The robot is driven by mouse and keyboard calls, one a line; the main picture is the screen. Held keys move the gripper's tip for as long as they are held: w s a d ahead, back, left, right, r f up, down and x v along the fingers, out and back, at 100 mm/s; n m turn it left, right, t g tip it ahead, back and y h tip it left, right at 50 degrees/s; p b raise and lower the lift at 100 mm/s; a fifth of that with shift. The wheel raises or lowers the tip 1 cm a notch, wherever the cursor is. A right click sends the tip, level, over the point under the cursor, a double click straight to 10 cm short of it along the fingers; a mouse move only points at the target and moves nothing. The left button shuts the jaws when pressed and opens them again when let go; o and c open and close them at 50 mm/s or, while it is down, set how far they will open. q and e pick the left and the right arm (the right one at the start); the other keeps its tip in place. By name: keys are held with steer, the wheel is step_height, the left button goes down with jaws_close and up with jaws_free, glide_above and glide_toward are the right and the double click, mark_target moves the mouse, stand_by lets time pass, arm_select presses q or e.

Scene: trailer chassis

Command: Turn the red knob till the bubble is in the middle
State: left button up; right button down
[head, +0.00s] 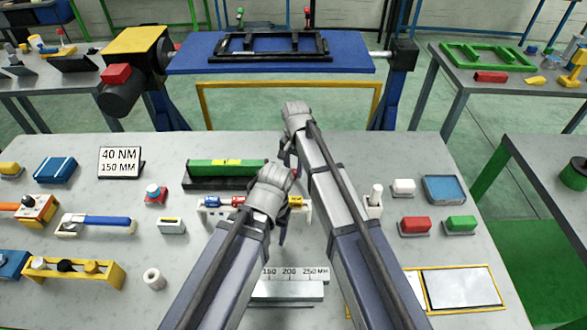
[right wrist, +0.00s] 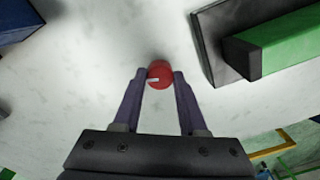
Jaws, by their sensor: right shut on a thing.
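The red knob (right wrist: 160,74) sits between the two fingertips of my right gripper (right wrist: 160,82), which is shut on it. In the head view my right gripper (head: 290,160) is just right of the green level (head: 228,168), and the knob is mostly hidden there. The level lies on a dark base and has a yellow window (head: 225,162) on top; the bubble is too small to make out. The level's end also shows in the right wrist view (right wrist: 275,45), apart from the fingers. My left gripper (head: 282,236) hangs nearer, over the white rack; its finger opening is hidden.
The white rack (head: 212,213) with coloured pieces stands in front of the level. Red (head: 415,225) and green (head: 460,223) blocks lie to the right.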

mark_target(294, 172)
steer(key=shift+c, duration=2.3)
jaws_free()
arm_select(q)
steer(key=shift+r, duration=0.1)
arm_select(e)
steer(key=shift+r, duration=0.1)
step_height(294, 172, up, 8)
steer(key=p, duration=0.8)
steer(key=shift+d, duration=0.1)
arm_select(q)
step_height(294, 172, up, 8)
steer(key=shift+f, duration=0.2)
arm_select(e)
steer(key=shift+f, duration=0.2)
steer(key=shift+s+f, duration=0.1)
